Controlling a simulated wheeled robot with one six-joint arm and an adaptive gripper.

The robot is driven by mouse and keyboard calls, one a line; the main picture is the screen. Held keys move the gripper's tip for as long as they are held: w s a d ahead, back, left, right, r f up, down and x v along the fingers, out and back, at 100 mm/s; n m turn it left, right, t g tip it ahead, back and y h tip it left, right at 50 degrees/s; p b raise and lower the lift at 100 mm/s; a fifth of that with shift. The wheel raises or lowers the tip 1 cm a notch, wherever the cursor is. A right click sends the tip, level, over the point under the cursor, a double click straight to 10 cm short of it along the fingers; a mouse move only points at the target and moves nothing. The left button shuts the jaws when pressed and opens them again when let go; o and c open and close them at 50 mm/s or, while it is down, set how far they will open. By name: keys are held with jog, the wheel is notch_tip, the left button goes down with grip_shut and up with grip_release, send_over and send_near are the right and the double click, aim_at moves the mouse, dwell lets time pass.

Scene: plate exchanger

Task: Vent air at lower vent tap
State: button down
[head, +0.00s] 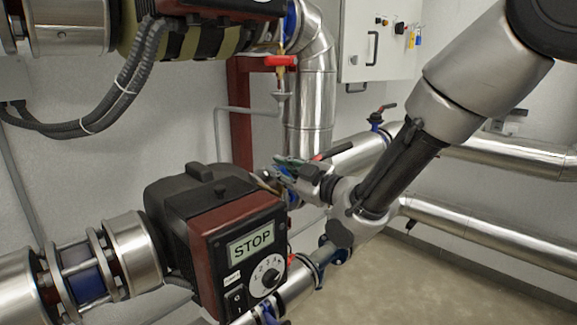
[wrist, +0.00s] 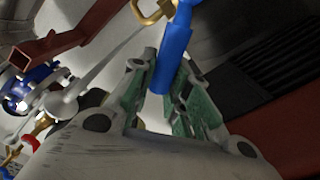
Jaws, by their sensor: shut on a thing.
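In the wrist view, a blue lever (wrist: 178,45) hangs between the two green-padded fingers of my gripper (wrist: 168,66), which is shut on it. A brass fitting (wrist: 150,12) shows at the lever's upper end, partly cut off by the frame edge. In the head view, my gripper (head: 287,168) is low behind the pump, by the silver pipes. There the blue lever and its tap cannot be made out, hidden behind the gripper and pump. I take it for the lower vent tap, but the rest of its body is not visible.
The dark red and black pump (head: 240,240) with a STOP display stands close in front of my gripper. A red-handled tap (head: 280,61) sits higher up, above a small funnel (head: 281,96). A grey control box (head: 378,42) hangs behind. The floor at right is clear.

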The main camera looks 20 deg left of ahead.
jog(key=shift+s+a+f+n, duration=0.2)
jog(key=shift+s+f+n, duration=0.25)
jog(key=shift+n, duration=0.4)
jog(key=shift+s+a+f+n, duration=0.15)
jog(key=shift+s+f+n, duration=0.25)
jog(key=shift+n, duration=0.45)
jog(key=c, duration=1.3)
grip_release()
jog(key=shift+c, duration=0.2)
jog(key=v, duration=1.2)
